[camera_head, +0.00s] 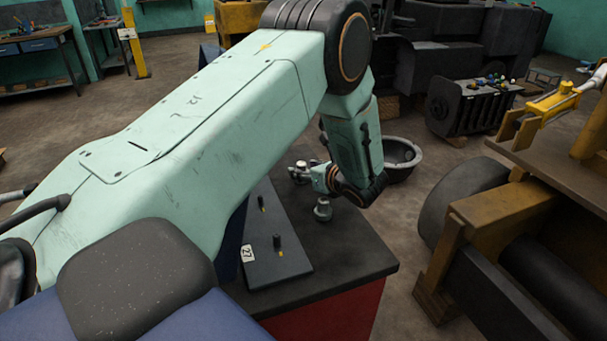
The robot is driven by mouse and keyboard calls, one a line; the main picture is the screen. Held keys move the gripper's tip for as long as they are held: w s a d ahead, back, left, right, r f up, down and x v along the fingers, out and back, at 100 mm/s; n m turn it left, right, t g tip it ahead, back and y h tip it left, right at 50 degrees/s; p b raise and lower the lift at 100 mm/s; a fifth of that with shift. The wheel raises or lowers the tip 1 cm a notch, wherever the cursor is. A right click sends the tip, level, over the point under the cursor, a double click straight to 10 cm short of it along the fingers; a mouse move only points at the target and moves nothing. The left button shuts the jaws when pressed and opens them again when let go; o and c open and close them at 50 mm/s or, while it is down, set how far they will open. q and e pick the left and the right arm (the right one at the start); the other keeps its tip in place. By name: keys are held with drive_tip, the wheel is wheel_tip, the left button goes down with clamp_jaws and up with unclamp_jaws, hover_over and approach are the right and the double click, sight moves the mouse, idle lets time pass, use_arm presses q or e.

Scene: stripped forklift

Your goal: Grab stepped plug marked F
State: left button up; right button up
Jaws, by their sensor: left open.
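My left arm reaches in from the left across the view and bends down over a dark-topped bench. My left gripper (303,172) is small in view, low over the far part of the bench top, and open. A small grey stepped plug (323,209) stands upright on the bench, just nearer than the gripper and apart from it. I cannot read a letter on it, so I cannot tell whether it is marked F. Small metallic shapes beside the fingertips are too small to tell apart. My right gripper is not in view.
A dark plate (282,262) with black pegs and a "27" tag lies on the bench (345,262), partly behind my arm. A round dark basin (405,160) is beyond the bench. The yellow forklift frame (487,215) stands to the right. The bench's front right top is clear.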

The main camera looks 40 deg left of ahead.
use_arm(q)
drive_tip(key=shift+s+a+f, duration=0.1)
drive_tip(key=shift+a+f, duration=0.15)
drive_tip(key=shift+a, duration=0.35)
drive_tip(key=c, duration=0.3)
drive_tip(key=shift+d+r, duration=0.15)
drive_tip(key=shift+d, duration=0.25)
drive_tip(key=c, duration=0.4)
drive_tip(key=shift+a, duration=0.1)
drive_tip(key=c, duration=0.3)
drive_tip(key=shift+a, duration=0.2)
clamp_jaws()
drive_tip(key=shift+d, duration=0.15)
